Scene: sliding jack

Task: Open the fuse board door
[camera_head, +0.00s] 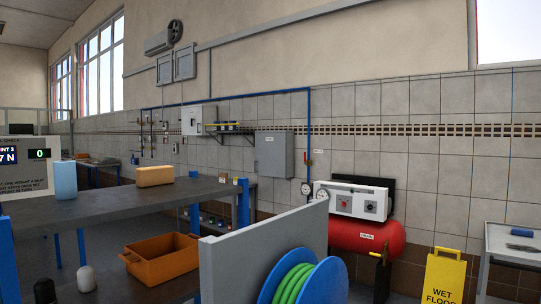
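A grey wall cabinet (273,154) hangs on the tiled wall near the middle of the camera_head view, and its front looks closed. A smaller pale box (192,120) is mounted on the wall to its left, also with its front closed as far as I can see. I cannot tell for sure which of the two is the fuse board. Both are small and far off, across the room. Neither of my grippers is in view.
A grey panel (250,258) and a hose reel (305,282) stand in front. A red compressor (365,238) and yellow wet-floor sign (443,278) stand right.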

